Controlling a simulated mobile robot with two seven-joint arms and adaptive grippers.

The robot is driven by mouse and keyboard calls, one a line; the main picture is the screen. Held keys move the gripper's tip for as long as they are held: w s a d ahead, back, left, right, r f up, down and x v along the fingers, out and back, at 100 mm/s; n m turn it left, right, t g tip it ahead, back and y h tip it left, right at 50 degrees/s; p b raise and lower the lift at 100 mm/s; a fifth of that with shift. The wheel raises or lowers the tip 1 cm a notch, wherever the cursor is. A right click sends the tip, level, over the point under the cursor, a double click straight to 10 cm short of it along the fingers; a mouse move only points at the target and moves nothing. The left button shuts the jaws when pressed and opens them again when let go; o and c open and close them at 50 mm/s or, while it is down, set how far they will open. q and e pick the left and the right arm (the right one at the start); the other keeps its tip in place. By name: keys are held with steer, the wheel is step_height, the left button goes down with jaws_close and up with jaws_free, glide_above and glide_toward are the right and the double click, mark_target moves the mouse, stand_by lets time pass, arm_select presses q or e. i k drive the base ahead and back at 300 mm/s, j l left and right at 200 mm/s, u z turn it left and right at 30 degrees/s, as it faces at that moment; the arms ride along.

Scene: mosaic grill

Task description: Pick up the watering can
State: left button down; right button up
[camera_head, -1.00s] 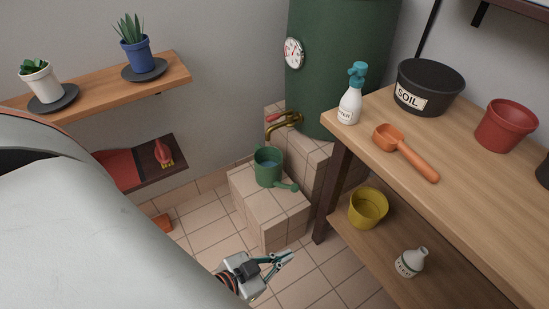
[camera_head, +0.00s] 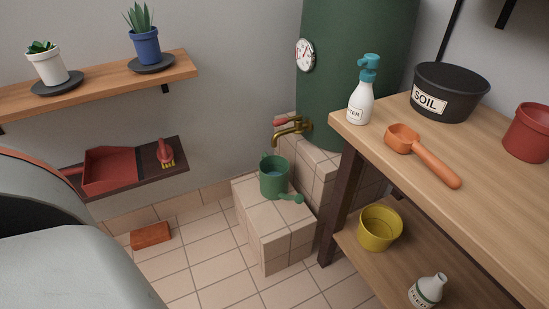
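The green watering can (camera_head: 274,178) stands upright on a tiled block (camera_head: 275,232), with water visible inside. Its spout points to the lower right and its handle is at the back left. It sits below the brass tap (camera_head: 291,131). Neither gripper shows in the head view now. A large pale part of my own arm fills the lower left, with no gripper visible on it.
A wooden bench (camera_head: 451,146) at right holds a spray bottle (camera_head: 360,98), an orange scoop (camera_head: 421,155) and a soil pot (camera_head: 449,90). Its lower shelf holds a yellow pot (camera_head: 380,229). A brick (camera_head: 151,236) lies on the floor. Shelves hang at left.

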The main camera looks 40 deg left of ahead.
mark_target(273, 170)
steer(key=k+j+u, duration=0.1)
steer(key=u, duration=2.15)
steer(key=z, duration=1.2)
steer(key=i+u, duration=0.25)
steer(key=i+l+u, duration=0.25)
steer(key=i, duration=0.2)
